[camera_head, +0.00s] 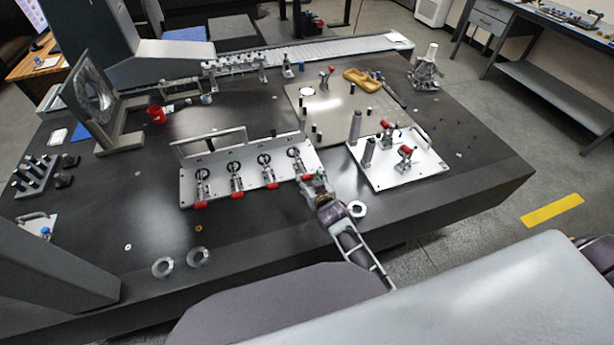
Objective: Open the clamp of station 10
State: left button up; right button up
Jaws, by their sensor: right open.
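A light metal fixture plate (262,184) with a raised back rail lies on the dark table. It carries a row of several toggle clamps with red handle tips pointing to the front edge. The rightmost clamp (296,160) has its red tip (306,177) right beside my right gripper. My right gripper (313,182) is open at the plate's right end; I cannot tell whether it touches the handle. Another plate (412,168) to the right holds two red-tipped clamps (404,153) and two grey posts. No station number is readable. My left gripper is not in view.
A metal ring (357,209) lies just right of my right forearm. Two more rings (163,267) lie near the front edge. A beige plate (339,112) with pins stands behind. A framed disc (93,92) and red cup (155,115) are at left. The front-left tabletop is mostly clear.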

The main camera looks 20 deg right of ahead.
aim_at(307, 177)
jog(key=shift+x, duration=1.95)
grip_shut()
